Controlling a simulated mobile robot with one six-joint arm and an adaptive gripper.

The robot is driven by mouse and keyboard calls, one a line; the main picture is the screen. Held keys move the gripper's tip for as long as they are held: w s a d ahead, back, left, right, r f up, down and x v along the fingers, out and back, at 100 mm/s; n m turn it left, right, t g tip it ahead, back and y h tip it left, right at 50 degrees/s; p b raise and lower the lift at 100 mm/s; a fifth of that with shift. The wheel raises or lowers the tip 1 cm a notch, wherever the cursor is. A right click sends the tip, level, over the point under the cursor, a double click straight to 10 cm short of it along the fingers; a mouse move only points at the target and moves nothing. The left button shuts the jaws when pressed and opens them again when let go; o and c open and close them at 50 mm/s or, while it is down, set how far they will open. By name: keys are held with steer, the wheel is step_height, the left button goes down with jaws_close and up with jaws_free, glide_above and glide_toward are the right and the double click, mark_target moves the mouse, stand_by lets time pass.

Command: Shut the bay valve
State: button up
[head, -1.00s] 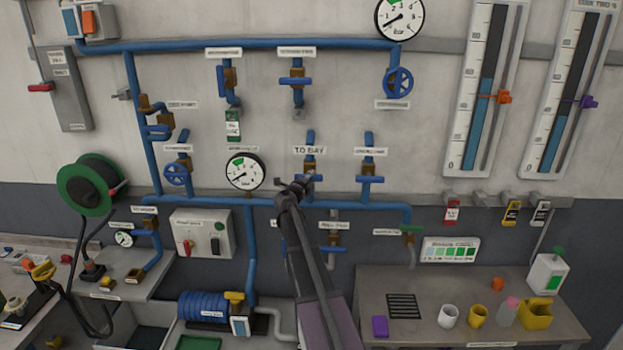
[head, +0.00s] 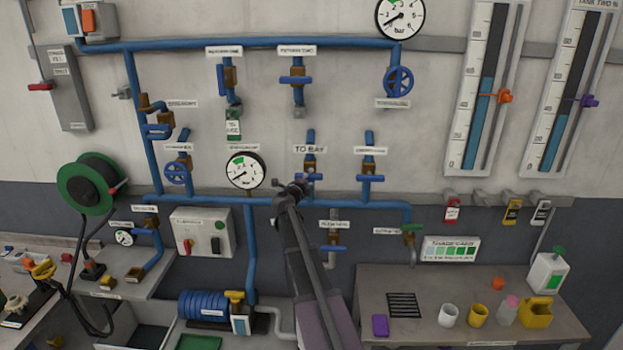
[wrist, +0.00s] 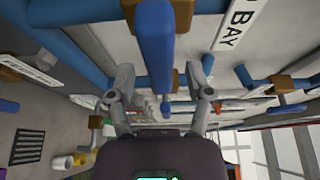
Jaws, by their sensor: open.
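The bay valve (head: 311,177) sits on the wall pipework under the TO BAY label (head: 307,149). Its brass body and blue lever show in the head view, the lever lying roughly across the pipe and partly hidden by my gripper. In the wrist view the blue lever (wrist: 155,50) is large and close, and the label (wrist: 237,25) is to its right. My gripper (head: 294,189) is just below and left of the lever in the head view. In the wrist view its fingers (wrist: 164,88) are spread and empty, one on each side of the lever's line; contact cannot be told.
A similar blue-handled valve (head: 369,178) is close on the right. A pressure gauge (head: 245,170) is on the left. The blue lower pipe (head: 345,204) runs just below. A bench (head: 400,340) with cups stands at lower right.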

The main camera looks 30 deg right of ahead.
steer(key=v, duration=1)
steer(key=shift+a, duration=0.25)
steer(key=shift+s, duration=0.1)
